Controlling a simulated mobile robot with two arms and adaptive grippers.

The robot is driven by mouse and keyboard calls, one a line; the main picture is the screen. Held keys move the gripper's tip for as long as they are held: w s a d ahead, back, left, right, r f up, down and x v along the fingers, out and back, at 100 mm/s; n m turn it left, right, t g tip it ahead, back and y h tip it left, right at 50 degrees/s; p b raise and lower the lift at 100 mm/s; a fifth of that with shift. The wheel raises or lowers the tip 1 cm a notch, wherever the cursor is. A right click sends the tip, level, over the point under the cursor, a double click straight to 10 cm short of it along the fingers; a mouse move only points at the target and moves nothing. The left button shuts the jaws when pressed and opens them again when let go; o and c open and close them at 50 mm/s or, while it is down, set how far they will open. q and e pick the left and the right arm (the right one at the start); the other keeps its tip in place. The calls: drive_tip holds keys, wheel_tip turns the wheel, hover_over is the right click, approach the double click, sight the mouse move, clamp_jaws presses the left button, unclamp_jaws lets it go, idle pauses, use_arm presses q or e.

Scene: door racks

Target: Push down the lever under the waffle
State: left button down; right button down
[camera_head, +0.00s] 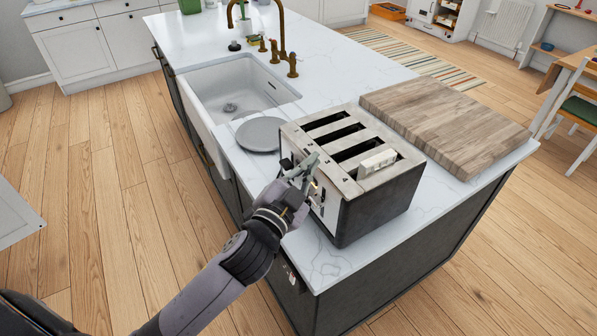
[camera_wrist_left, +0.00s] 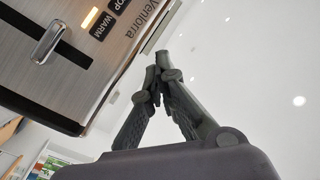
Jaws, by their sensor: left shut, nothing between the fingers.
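The toaster (camera_head: 352,165) is a four-slot metal one with dark sides on the island counter. A pale waffle (camera_head: 377,162) stands up out of the slot nearest the right side. My left gripper (camera_head: 310,166) is at the toaster's front control face, shut and empty. In the wrist view the fingertips (camera_wrist_left: 160,62) are together, beside the brushed-metal panel. A silver lever (camera_wrist_left: 51,43) on a dark vertical slot shows there, apart from the fingers. In the head view the gripper partly hides the front face. My right gripper is not in view.
A round grey plate (camera_head: 261,134) lies left of the toaster, near the white sink (camera_head: 233,92) with its brass tap (camera_head: 281,40). A thick wooden board (camera_head: 445,120) lies right of the toaster. The counter strip in front of the toaster is narrow.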

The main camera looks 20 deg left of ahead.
use_arm(q)
drive_tip(key=d+r+m+t+h, duration=0.2)
drive_tip(key=d+r+m+h, duration=0.55)
drive_tip(key=r, duration=0.45)
drive_tip(key=s+d+r+m+g+h, duration=0.5)
drive_tip(key=s+d+m+g+h, duration=0.45)
drive_tip(key=m, duration=0.65)
drive_tip(key=m+g+y, duration=0.7)
drive_tip(key=m+y, duration=0.5)
drive_tip(key=y, duration=0.4)
approach(316, 200)
drive_tip(key=shift+n, duration=0.25)
drive_tip(key=b+x, duration=0.2)
drive_tip(key=x, duration=0.4)
drive_tip(key=shift+a+f, duration=0.1)
